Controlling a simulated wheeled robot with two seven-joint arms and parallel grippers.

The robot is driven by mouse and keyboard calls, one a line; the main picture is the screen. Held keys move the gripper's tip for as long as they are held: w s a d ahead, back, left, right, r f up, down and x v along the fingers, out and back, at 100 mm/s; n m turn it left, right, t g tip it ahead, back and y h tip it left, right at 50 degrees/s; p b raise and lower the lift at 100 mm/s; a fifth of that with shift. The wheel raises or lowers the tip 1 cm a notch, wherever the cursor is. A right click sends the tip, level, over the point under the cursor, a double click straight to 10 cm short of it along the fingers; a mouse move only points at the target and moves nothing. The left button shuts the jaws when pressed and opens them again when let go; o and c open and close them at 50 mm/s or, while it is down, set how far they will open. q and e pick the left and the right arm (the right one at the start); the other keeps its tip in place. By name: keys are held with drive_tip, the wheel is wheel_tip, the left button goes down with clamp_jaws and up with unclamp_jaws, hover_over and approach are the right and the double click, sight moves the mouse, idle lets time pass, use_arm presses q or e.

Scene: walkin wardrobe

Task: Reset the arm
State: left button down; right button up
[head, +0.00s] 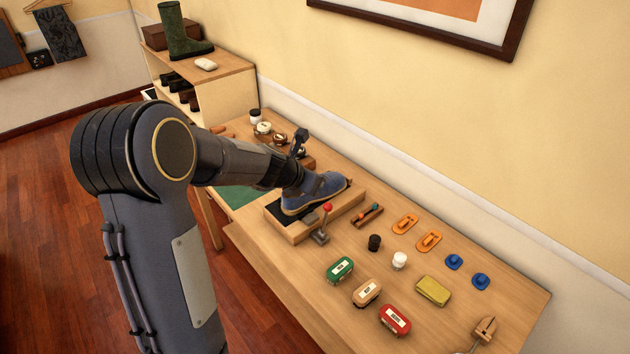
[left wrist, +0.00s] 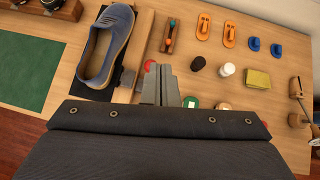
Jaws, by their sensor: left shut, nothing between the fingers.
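My left gripper (left wrist: 160,72) is shut and empty in the left wrist view, over the table just right of the shoe. My right gripper is not in view.
A wooden clamp-like thing (head: 485,329) is at the near right corner.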

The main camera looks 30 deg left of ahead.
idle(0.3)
use_arm(q)
drive_tip(key=s+d+r+m+g+h+b, duration=0.1)
drive_tip(key=s+d+r+m+h+b, duration=0.2)
drive_tip(key=s+m, duration=0.65)
drive_tip(key=s+d+r+m+h, duration=0.1)
drive_tip(key=s+d+r+m, duration=0.3)
drive_tip(key=s+m, duration=0.55)
drive_tip(key=s+d+f+m+g+y, duration=0.1)
drive_tip(key=s+f+m, duration=0.2)
drive_tip(key=s+m, duration=0.3)
drive_tip(key=s+d+f+m+g+y+b, duration=0.1)
drive_tip(key=s+f+m, duration=0.2)
drive_tip(key=s+m, duration=0.3)
drive_tip(key=shift+s+f+m+g, duration=0.3)
drive_tip(key=shift+s+m, duration=0.1)
drive_tip(key=shift+s, duration=0.6)
